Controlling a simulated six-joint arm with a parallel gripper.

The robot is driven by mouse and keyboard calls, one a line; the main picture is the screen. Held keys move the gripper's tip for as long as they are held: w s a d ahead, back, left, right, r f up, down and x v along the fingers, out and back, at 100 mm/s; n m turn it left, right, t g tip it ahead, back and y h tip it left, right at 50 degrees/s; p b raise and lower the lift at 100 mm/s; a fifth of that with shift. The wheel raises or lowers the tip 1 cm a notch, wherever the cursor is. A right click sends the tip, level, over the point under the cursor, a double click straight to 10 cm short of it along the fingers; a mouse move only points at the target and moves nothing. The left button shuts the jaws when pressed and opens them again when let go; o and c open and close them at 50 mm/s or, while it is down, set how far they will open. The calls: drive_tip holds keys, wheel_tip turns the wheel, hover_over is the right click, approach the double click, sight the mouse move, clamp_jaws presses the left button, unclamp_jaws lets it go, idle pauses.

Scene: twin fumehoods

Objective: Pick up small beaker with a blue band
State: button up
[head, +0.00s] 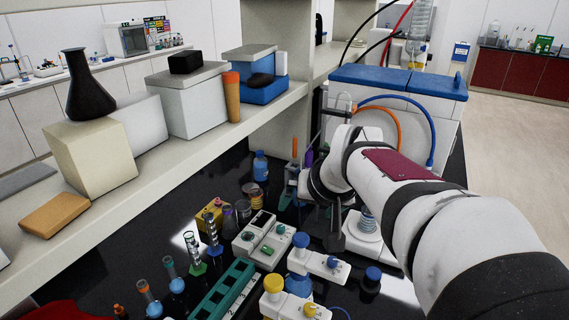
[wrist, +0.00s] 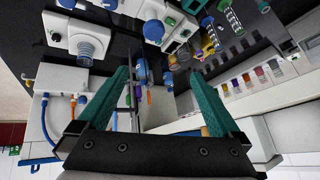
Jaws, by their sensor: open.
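Several small beakers with coloured bands (head: 243,209) stand in a cluster on the black bench, left of my gripper in the head view. They are small, and I cannot tell surely which one has the blue band. In the wrist view small vessels (wrist: 173,62) show near the top middle, just beyond the fingertips. My gripper (wrist: 158,73) has two teal fingers spread wide with nothing held between them. In the head view my gripper (head: 291,188) hangs over the bench, right of the beakers and partly hidden by my arm.
A blue-capped bottle (head: 260,166) stands behind the beakers. A white balance-like device (head: 262,240), a teal rack (head: 224,290) and several flasks and cylinders crowd the front. A shelf (head: 200,155) with boxes runs along the left. A blue-lidded bath (head: 397,82) with hoses stands behind my arm.

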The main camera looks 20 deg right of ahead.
drive_tip(key=w+d+f+h, duration=0.1)
drive_tip(key=w+d+f, duration=0.25)
drive_tip(key=d, duration=0.35)
drive_tip(key=w+d+f, duration=0.2)
drive_tip(key=w+d, duration=0.2)
drive_tip(key=d, duration=0.2)
drive_tip(key=h, duration=0.1)
approach(368, 218)
drive_tip(key=shift+g, duration=0.5)
drive_tip(key=w+d+f, duration=0.1)
drive_tip(key=f, duration=0.1)
drive_tip(key=w+d+f, duration=0.1)
drive_tip(key=w, duration=0.1)
drive_tip(key=w+f, duration=0.2)
drive_tip(key=shift+w+d+f, duration=0.1)
drive_tip(key=shift+d+f, duration=0.2)
drive_tip(key=shift+d, duration=0.1)
drive_tip(key=x, duration=0.3)
drive_tip(key=w+x, duration=0.1)
drive_tip(key=shift+w+d, duration=0.15)
drive_tip(key=shift+d, duration=0.1)
drive_tip(key=shift+w+f, duration=0.25)
drive_tip(key=shift+f, duration=0.4)
drive_tip(key=shift+d, duration=0.1)
clamp_jaws()
drive_tip(key=shift+r, duration=0.1)
